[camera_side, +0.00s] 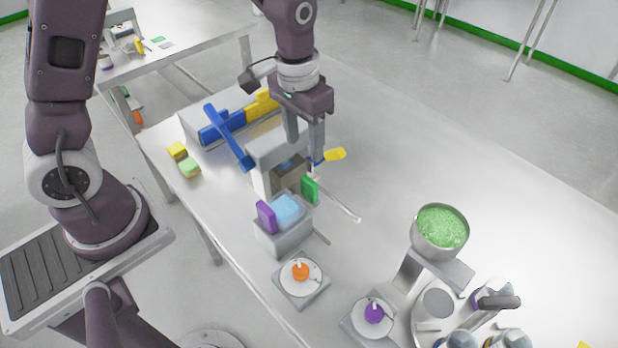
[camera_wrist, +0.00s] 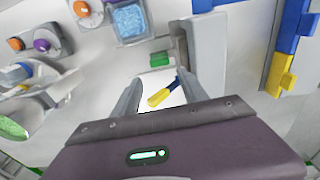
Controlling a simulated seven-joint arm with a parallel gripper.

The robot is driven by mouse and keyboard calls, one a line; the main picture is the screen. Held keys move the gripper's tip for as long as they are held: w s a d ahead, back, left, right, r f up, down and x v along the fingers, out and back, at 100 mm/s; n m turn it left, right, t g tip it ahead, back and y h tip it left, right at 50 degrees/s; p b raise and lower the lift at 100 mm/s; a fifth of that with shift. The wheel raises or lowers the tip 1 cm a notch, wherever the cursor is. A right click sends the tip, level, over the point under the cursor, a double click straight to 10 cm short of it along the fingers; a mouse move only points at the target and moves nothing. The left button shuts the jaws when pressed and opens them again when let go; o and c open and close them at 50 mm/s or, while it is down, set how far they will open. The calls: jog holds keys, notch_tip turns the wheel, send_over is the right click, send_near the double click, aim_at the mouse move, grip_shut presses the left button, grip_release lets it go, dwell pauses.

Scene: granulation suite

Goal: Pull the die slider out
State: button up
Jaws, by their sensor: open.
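A grey press-like block (camera_side: 278,147) stands on the table, with a dark recess in its front. A yellow handle with a blue end (camera_side: 334,155) sticks out at its right side; I cannot tell for sure that this is the die slider. In the wrist view the yellow handle (camera_wrist: 160,97) shows between my two fingers. A green tab (camera_side: 310,190) is just in front of the block, and it also shows in the wrist view (camera_wrist: 159,60). My gripper (camera_side: 304,150) is open and empty, pointing down beside the block. I cannot tell whether a finger touches the handle.
A grey box (camera_side: 284,238) with a light blue block (camera_side: 286,207) and purple tab (camera_side: 266,217) stands in front. A blue lever (camera_side: 228,137) and yellow bar (camera_side: 262,104) lie behind left. A bowl of green granules (camera_side: 441,228) is at right. Table right of the handle is mostly clear.

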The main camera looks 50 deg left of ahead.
aim_at(309, 180)
jog(key=shift+g, duration=0.4)
jog(key=f, duration=0.8)
jog(key=w+f, duration=0.1)
jog(key=f, duration=0.3)
jog(key=shift+d, duration=0.15)
grip_shut()
